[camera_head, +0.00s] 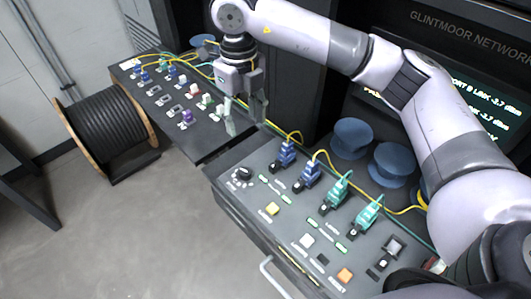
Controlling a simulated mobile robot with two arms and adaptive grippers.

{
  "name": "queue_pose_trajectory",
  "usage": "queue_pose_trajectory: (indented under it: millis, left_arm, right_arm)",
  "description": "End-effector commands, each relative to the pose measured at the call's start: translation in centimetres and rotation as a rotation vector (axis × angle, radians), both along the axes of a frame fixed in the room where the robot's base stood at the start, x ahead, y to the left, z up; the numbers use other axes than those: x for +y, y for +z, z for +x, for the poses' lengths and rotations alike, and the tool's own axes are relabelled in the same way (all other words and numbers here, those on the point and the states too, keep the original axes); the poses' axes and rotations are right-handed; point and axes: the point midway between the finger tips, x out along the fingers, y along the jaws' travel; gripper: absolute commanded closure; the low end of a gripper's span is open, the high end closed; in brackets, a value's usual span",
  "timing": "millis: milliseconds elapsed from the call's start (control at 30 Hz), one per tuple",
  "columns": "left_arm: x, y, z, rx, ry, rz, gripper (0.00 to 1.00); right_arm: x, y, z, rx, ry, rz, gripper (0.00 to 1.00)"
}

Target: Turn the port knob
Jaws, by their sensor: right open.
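The port knob, a round black dial (243,174) with marks around it, sits at the left end of the dark control panel (238,207). My right gripper (245,130) hangs above and behind the knob, over the gap between the two panels. Its fingers point down and are apart, with nothing seen between them. It does not touch the knob. My left gripper is not in view.
Blue connectors (285,155) and green connectors (337,190) with yellow cables stand right of the knob. A yellow button (271,209) is in front of it. A second panel (205,146) with several plugs lies to the left. A cable spool (108,132) stands on the floor.

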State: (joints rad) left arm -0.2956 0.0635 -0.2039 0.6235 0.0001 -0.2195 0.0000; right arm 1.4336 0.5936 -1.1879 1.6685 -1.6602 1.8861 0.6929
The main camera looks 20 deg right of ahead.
Motion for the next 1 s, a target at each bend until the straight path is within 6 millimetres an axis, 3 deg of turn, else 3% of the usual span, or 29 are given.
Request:
queue_pose_trajectory:
  millis: [167, 467, 800, 1000]
  left_arm:
    - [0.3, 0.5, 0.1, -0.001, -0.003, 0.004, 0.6]
    - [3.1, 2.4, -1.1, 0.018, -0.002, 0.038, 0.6]
    - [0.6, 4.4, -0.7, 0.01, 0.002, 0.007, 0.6]
    - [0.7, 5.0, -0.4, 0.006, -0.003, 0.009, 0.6]
  right_arm:
    - [0.1, -1.1, -0.1, 0.003, 0.003, 0.001, 0.51]
    - [0.1, -7.0, -0.2, 0.006, 0.001, 0.0, 0.51]
    - [0.3, -14.1, -0.2, 0.005, 0.002, 0.001, 0.51]
    - [0.3, -16.6, -0.1, 0.002, 0.002, 0.002, 0.51]
